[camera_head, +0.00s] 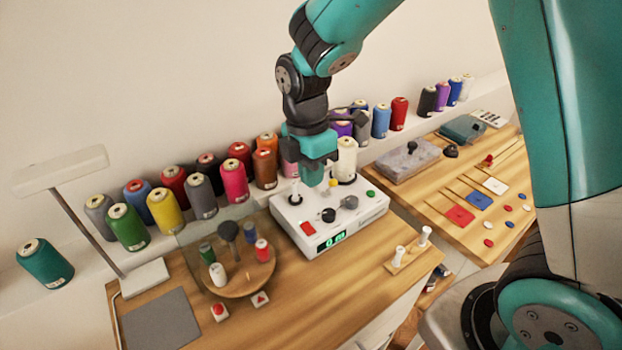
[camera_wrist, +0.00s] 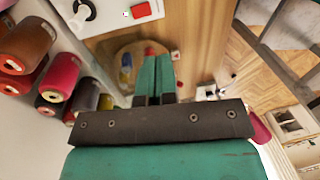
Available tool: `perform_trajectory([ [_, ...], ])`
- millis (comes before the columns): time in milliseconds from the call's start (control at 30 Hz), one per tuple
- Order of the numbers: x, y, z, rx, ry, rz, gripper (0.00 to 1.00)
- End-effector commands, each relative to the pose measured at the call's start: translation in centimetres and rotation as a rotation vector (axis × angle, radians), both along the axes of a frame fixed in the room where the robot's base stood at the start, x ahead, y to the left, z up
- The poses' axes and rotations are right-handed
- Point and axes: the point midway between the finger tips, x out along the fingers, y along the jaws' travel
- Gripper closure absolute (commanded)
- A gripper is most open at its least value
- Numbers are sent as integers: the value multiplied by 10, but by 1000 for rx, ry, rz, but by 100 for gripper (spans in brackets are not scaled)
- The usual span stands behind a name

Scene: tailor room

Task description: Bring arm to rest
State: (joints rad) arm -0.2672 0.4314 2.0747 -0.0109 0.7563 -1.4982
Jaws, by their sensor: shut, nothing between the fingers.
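My teal arm reaches in from the upper right of the head view and bends down at the wrist. My gripper (camera_head: 313,180) points down over the white winding machine (camera_head: 350,235), and I see no object hanging from it. In the wrist view, the two teal fingers of my gripper (camera_wrist: 155,68) lie side by side, closed together with nothing between them. The round wooden tray (camera_wrist: 128,48) shows past the fingertips. The gap between the fingertips and the machine is hard to judge.
Several thread cones (camera_head: 235,182) line the shelf along the wall. A lamp (camera_head: 62,170) stands at the left. The round wooden tray (camera_head: 245,285) holds small spools. A grey mat (camera_head: 160,320) lies at the front left. A second wooden table (camera_head: 455,230) at the right carries small coloured pieces.

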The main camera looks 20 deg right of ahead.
Motion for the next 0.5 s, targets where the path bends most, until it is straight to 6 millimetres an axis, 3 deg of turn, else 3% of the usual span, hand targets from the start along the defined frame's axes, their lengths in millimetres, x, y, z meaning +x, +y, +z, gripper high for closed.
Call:
perform_trajectory([
  [367, 0, 0, 0, 1, -1, -3, 100],
  [500, -10, 4, 14, 20, -16, -78, 100],
])
